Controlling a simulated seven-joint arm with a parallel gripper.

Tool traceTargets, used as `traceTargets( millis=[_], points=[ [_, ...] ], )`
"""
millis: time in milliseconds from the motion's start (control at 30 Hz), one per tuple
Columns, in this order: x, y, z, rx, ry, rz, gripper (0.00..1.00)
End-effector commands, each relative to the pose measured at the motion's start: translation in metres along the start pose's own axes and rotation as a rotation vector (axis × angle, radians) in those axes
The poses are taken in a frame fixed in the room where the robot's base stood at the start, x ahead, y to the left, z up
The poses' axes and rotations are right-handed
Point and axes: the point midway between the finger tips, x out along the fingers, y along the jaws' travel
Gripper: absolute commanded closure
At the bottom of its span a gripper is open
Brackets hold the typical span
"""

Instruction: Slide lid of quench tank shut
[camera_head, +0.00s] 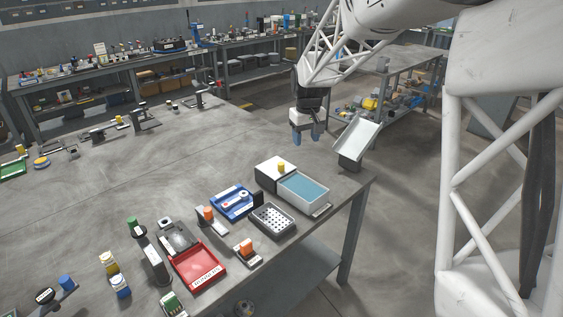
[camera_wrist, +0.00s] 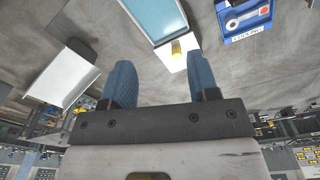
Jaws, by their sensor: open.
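The quench tank (camera_head: 318,208) stands near the table's right corner, with blue water showing in its open part. Its white lid (camera_head: 266,168) lies over the back-left end and carries a yellow knob (camera_head: 281,167). In the wrist view the tank (camera_wrist: 188,33) is at the top, with the lid (camera_wrist: 170,60) and knob (camera_wrist: 178,48) just beyond my fingers. My gripper (camera_head: 307,138) is open and empty, with blue fingertips. It hangs above the table, behind and to the right of the knob, apart from it. In the wrist view the fingers (camera_wrist: 166,78) are spread wide.
A tilted white chute (camera_head: 357,136) stands close right of my gripper at the table edge. A blue fixture (camera_head: 232,203), a perforated tray (camera_head: 273,219) and a red tray (camera_head: 197,268) lie left and in front of the tank. The table behind the lid is clear.

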Motion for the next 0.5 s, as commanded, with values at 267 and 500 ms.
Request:
traceTargets(
  millis=[267,500],
  points=[
    [0.046,-0.004,-0.062,-0.061,-0.025,-0.009,0.45],
    [0.089,-0.011,-0.111,-0.113,-0.043,-0.017,0.45]
  ],
)
